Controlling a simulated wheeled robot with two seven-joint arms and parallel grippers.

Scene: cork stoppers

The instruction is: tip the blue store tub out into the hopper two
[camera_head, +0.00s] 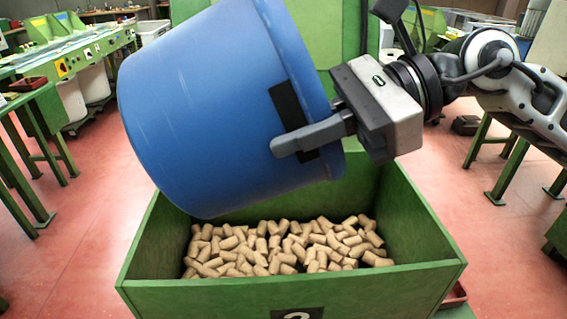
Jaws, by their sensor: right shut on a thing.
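The blue store tub (205,110) is large and held tilted, nearly on its side, above the green hopper (290,296). My right gripper (300,137) comes in from the right and is shut on the tub at a dark patch near its rim. Many cork stoppers (285,247) lie in a layer on the hopper's floor. My left gripper is not in view.
A green machine (75,55) with a panel and knobs stands at the left, with white bins (95,82) under it. Green table legs (500,150) stand at the right.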

